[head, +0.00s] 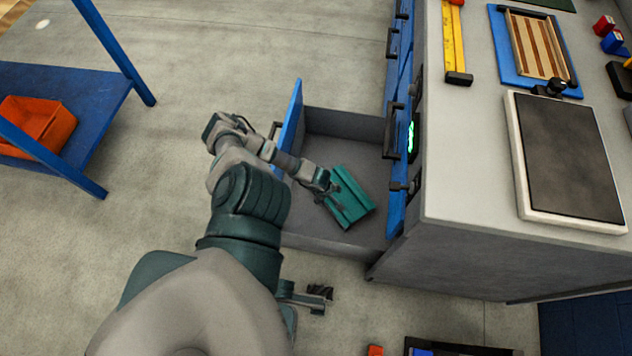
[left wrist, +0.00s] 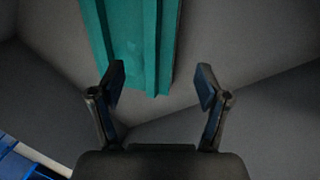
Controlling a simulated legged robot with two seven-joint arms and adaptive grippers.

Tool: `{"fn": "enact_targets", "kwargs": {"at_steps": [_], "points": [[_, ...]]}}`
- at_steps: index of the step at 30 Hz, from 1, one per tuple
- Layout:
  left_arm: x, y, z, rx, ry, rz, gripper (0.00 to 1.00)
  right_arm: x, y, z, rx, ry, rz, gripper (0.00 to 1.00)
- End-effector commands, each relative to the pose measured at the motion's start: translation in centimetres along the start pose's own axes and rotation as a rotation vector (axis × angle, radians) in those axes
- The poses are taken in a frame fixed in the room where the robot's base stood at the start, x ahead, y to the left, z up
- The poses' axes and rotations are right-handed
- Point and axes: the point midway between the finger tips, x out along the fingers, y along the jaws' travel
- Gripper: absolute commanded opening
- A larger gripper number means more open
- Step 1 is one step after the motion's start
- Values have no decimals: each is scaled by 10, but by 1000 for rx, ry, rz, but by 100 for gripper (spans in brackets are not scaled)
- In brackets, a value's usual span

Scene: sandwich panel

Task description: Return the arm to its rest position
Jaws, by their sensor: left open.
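My left gripper (head: 322,184) is inside the open drawer (head: 360,125), right by a teal ribbed piece (head: 350,198) that lies on the drawer floor. My left arm reaches over the drawer's blue front (head: 291,125).
The grey workbench (head: 470,150) stands to the right of the drawer, with a dark-topped panel (head: 570,155), a yellow level (head: 454,45) and a blue tray (head: 500,50) on it. A blue table (head: 90,95) with an orange bin (head: 45,125) is at left. Floor between is clear.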

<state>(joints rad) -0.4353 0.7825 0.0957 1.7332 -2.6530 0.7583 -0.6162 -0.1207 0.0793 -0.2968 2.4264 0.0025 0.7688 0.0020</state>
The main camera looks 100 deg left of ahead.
Motion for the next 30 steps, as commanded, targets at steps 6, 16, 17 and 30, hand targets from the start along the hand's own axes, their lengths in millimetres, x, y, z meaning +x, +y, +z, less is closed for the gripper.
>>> {"fn": "enact_targets", "kwargs": {"at_steps": [6,16,17,30], "points": [[-25,0,1,2,0,1,76,2,-2,-14,2,-2,4,40],[-24,-1,-1,1,1,-4,76,0,-4,-11,2,-7,3,40],[-24,-1,-1,1,1,-4,76,0,-4,-11,2,-6,3,40],[-47,16,10,-5,-23,27,76,13,-4,-4,-8,-127,1,40]]}}
